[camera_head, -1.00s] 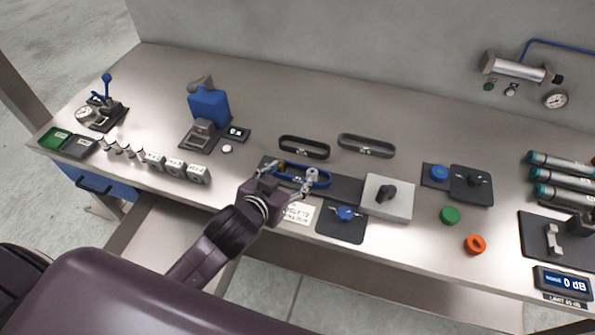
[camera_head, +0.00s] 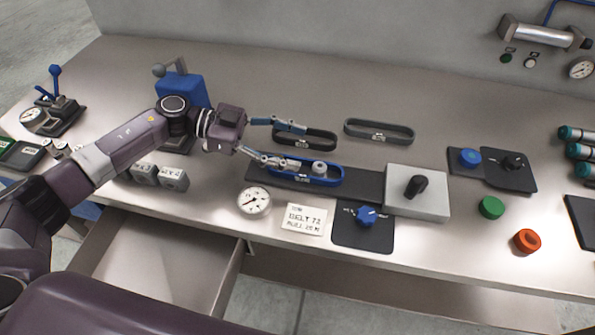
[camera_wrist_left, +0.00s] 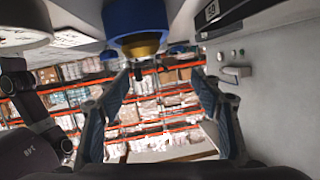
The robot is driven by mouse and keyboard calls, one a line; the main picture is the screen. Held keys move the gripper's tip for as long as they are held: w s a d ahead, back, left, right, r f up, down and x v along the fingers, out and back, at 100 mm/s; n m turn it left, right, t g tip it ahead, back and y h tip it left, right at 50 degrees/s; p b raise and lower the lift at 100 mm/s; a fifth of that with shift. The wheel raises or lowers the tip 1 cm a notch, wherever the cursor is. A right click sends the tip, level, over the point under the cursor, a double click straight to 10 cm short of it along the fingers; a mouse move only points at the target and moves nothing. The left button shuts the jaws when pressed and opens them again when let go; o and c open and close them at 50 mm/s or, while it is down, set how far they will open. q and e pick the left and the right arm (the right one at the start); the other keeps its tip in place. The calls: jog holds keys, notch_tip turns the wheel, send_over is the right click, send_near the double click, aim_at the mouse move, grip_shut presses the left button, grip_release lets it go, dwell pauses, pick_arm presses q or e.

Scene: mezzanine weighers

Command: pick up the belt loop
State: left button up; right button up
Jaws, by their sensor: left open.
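Three belt loops show in the head view. A blue belt loop (camera_head: 338,181) lies around pulleys on a dark plate (camera_head: 368,190). A black belt loop (camera_head: 328,146) and a grey belt loop (camera_head: 380,138) lie on the bench behind it. My left gripper (camera_head: 300,144) is open and empty, pointing right. One finger overlaps the black loop in the picture, and the other reaches the back left of the blue loop; contact cannot be told. In the left wrist view the blue loop (camera_wrist_left: 135,20) and a brass pulley (camera_wrist_left: 138,45) show above the open fingers (camera_wrist_left: 166,72).
A grey box with a black knob (camera_head: 416,188) adjoins the plate on the right. A gauge (camera_head: 254,202), a card (camera_head: 303,219) and a blue-knob panel (camera_head: 363,235) are in front. A blue press (camera_head: 183,88) stands behind my arm. An open drawer (camera_head: 155,262) juts out below.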

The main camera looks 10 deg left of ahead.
aim_at(299, 171)
pick_arm(q)
jog(key=shift+g+y, duration=0.5)
jog(key=shift+g, duration=0.2)
jog(key=a, duration=0.1)
jog(key=a+f, duration=0.1)
jog(key=a, duration=0.1)
jog(key=a+f, duration=0.1)
jog(key=shift+s+a+f+b, duration=0.1)
jog(key=shift+s+a+b, duration=0.25)
jog(key=shift+s, duration=0.05)
jog(key=shift+s+a+f, duration=0.1)
jog(key=shift+s+a, duration=0.05)
jog(key=shift+a, duration=0.15)
jog(key=x, duration=0.2)
jog(key=p+x, duration=0.1)
jog(key=x, duration=0.1)
jog(key=p+x, duration=0.1)
jog(key=x, duration=0.1)
jog(key=shift+s+d, duration=0.15)
jog(key=shift+d, duration=0.3)
jog(key=shift+d+f, duration=0.15)
jog(key=shift+d, duration=0.25)
jog(key=c, duration=1.2)
pick_arm(e)
jog(key=shift+w+a+r, duration=0.3)
jog(key=shift+r, duration=0.05)
pick_arm(q)
jog(key=shift+c, duration=0.2)
pick_arm(e)
jog(key=shift+a, duration=0.1)
